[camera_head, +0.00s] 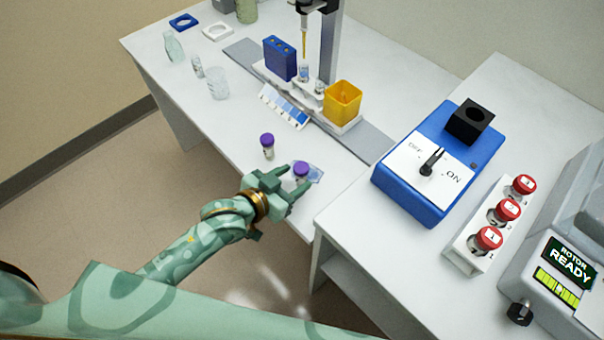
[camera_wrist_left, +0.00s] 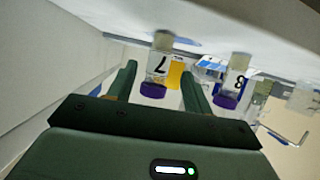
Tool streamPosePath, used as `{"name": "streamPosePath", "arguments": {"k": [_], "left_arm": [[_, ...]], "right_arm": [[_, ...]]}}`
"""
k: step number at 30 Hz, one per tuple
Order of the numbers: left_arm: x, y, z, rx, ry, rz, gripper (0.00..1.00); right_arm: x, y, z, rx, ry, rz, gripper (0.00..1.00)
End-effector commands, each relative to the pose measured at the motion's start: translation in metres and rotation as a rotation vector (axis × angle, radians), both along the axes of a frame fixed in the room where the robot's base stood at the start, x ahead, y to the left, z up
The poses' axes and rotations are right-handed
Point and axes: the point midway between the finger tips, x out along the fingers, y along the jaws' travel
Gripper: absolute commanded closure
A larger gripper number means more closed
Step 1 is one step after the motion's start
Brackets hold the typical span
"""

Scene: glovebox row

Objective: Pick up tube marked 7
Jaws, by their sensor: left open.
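The tube marked 7 (camera_wrist_left: 157,66) has a purple cap and stands between the two fingers of my left gripper (camera_wrist_left: 160,72) in the left wrist view, which shows it cap down. In the head view its purple cap (camera_head: 301,168) shows at the fingertips of my left gripper (camera_head: 294,179), near the table's front corner. The gripper is open, with a finger on each side of the tube; whether either touches it I cannot tell. A second purple-capped tube (camera_head: 267,147) stands to the left and behind; its label (camera_wrist_left: 236,80) reads 6 or 9. My right gripper is not in view.
A blue switch box (camera_head: 415,205), a white rack (camera_head: 467,250) with red-capped tubes and a machine reading ROTOR READY (camera_head: 565,265) stand on the right bench. A yellow container (camera_head: 342,103), a blue rack (camera_head: 279,58) and glassware (camera_head: 217,84) stand farther back.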

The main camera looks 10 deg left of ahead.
Motion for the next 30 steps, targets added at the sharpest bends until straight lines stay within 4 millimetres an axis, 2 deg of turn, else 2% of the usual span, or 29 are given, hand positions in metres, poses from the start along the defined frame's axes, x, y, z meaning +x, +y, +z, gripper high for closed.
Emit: {"name": "streamPosePath", "arguments": {"k": [9, 18, 23, 24, 30], "left_arm": [[0.036, -0.024, -0.019, 0.0, 0.001, 0.0, 0.49], [0.041, -0.026, -0.018, 0.001, 0.0, 0.0, 0.49], [0.041, -0.026, -0.018, 0.001, -0.001, 0.001, 0.94], [0.041, -0.026, -0.018, 0.001, -0.001, 0.001, 0.97], [0.041, -0.026, -0.018, 0.001, -0.001, 0.001, 0.97]], "right_arm": [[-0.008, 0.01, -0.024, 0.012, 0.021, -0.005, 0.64], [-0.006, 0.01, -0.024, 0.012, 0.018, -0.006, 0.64], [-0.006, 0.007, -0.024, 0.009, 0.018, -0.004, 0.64], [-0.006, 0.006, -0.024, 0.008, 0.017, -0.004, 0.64], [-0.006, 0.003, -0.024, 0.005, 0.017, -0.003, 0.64]]}}
